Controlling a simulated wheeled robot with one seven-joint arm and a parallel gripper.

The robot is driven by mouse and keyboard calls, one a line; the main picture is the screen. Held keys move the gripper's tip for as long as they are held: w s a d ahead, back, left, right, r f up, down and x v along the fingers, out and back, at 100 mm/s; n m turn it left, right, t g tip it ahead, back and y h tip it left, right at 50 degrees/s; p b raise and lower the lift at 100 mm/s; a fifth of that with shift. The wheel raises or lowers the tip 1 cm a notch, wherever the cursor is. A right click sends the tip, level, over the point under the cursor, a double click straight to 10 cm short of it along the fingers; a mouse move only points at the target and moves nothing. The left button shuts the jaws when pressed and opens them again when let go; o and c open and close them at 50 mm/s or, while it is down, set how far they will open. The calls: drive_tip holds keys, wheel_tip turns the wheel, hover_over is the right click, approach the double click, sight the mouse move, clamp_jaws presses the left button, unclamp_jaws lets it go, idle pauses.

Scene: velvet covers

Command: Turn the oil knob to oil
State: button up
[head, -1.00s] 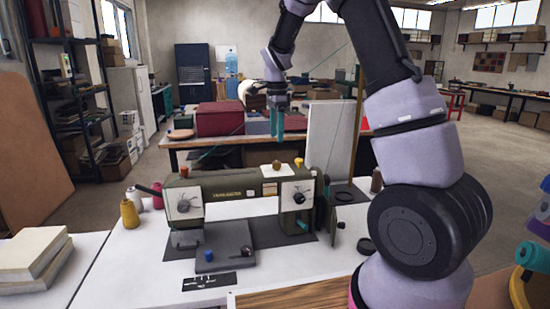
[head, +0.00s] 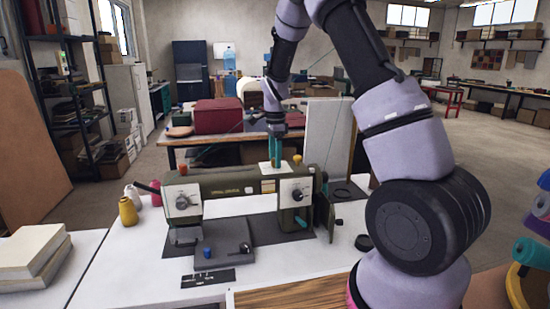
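The olive sewing machine (head: 238,184) stands on the white table in front of me. On its top is a pale plate (head: 266,170). A small brown knob showed on that plate earlier, and my gripper's fingers now cover it. My gripper (head: 275,164) points straight down with its teal fingertips at the plate. I cannot tell whether the fingers touch the knob or are closed on it. The machine's front has a left dial (head: 183,202) and a right dial (head: 297,195). No label reading oil is legible.
An orange knob (head: 297,159) stands on the machine top, close to the right of my fingers. A blue knob (head: 207,252) sits on the grey base. Thread spools (head: 128,212) stand at left, and books (head: 35,254) lie at far left. A teal thread runs behind.

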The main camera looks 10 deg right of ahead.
clamp_jaws()
drive_tip(key=shift+n, duration=0.4)
drive_tip(key=n, duration=1.3)
drive_tip(key=shift+n, duration=1.9)
